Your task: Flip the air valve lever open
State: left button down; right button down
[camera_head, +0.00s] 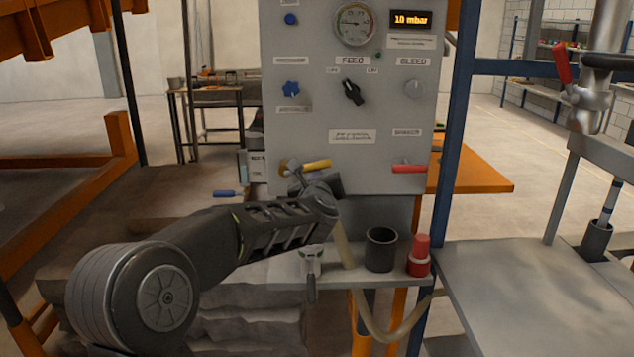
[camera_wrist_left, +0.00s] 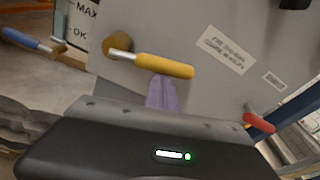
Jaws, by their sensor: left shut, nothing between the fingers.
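A yellow-handled lever (camera_head: 316,165) sticks out to the right from a brass pivot low on the grey control panel (camera_head: 350,110). In the left wrist view the yellow lever (camera_wrist_left: 165,66) lies nearly level, tilted slightly down to the right. My left gripper (camera_head: 300,182) is at the panel's lower edge, just below that lever; the arm partly hides it. In the left wrist view its shut fingers (camera_wrist_left: 162,92) point up close under the yellow handle; I cannot tell whether they touch it. No label naming the air valve is readable. My right gripper is out of view.
A red lever (camera_head: 409,169) and a blue lever (camera_head: 231,194) flank the yellow one. Below the panel, a shelf holds a black cup (camera_head: 381,250) and a red-capped bottle (camera_head: 420,256). A blue post (camera_head: 452,150) stands right. A red-handled pipe valve (camera_head: 562,63) is far right.

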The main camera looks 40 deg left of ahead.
pick_arm(q)
jog(key=s+a+r+n+t+b, duration=0.1)
jog(key=s+a+r+n+b, duration=0.2)
jog(key=r+n+b, duration=0.4)
jog(key=shift+s+a+r+n+t+h+b, duration=0.35)
jog(key=shift+a+n+b, duration=0.5)
jog(key=shift+n+b, duration=1.5)
